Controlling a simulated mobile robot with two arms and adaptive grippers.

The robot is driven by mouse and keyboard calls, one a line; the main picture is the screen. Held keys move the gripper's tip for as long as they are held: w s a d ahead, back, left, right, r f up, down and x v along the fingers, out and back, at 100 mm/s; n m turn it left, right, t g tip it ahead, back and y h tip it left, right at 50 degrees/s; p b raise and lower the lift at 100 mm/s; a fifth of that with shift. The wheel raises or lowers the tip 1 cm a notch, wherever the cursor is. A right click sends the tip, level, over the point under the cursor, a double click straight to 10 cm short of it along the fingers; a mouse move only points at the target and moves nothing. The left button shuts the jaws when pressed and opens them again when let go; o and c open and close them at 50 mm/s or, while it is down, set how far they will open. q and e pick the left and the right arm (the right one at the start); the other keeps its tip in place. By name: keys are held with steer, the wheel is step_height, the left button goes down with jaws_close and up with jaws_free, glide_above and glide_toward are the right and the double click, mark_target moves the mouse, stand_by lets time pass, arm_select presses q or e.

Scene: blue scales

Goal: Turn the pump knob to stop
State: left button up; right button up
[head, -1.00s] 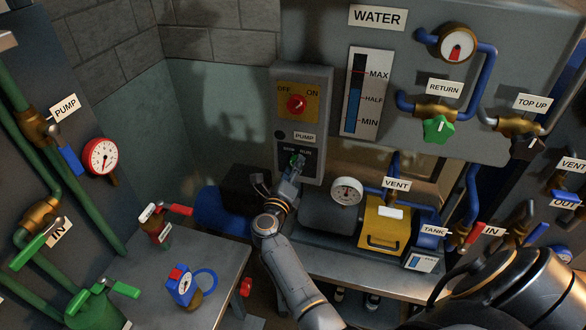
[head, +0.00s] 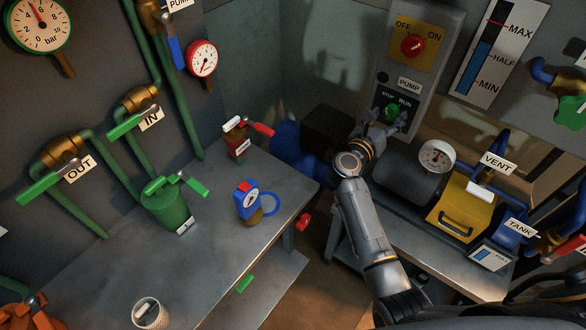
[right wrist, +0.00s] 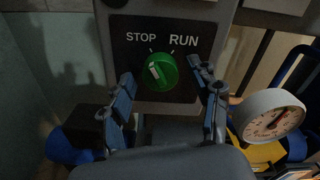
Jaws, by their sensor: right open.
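The green pump knob (right wrist: 160,71) sits on a black plate marked STOP and RUN, below the PUMP label. It also shows in the head view (head: 393,112). Its white mark leans up and left, toward the STOP side. My right gripper (right wrist: 165,88) is open, with one finger on each side below the knob. In the right wrist view there is a gap between each finger and the knob, and nothing is held. In the head view my right gripper (head: 380,131) is just below the knob. My left gripper is not in view.
Above the knob is a red OFF/ON switch (head: 413,45) on a yellow plate. A grey motor or tank (head: 405,176) with a round gauge (head: 437,156) and a yellow box (head: 461,215) stand to the right. A metal bench (head: 205,255) with valves is at the left.

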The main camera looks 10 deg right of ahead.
steer(key=m+b, duration=0.1)
steer(key=m, duration=0.3)
steer(key=shift+s+a+f+m+b, duration=0.15)
steer(key=shift+a+m+b, duration=0.15)
steer(key=shift+m, duration=0.3)
steer(key=b+v, duration=0.5)
steer(key=v, duration=0.8)
steer(key=a+r+n+t+y, duration=0.75)
steer(key=n+t, duration=0.25)
steer(key=n, duration=0.5)
steer(key=s+a+f+n+g+y, duration=0.1)
steer(key=a+n+y, duration=0.4)
steer(key=n, duration=0.5)
steer(key=s+a+f+n+g+y, duration=0.2)
steer(key=a+f+n+y, duration=0.1)
steer(key=n+y, duration=0.5)
steer(key=shift+s+a+f+n+p, duration=0.25)
steer(key=shift+a+n+p, duration=0.15)
steer(key=shift+a+n, duration=0.55)
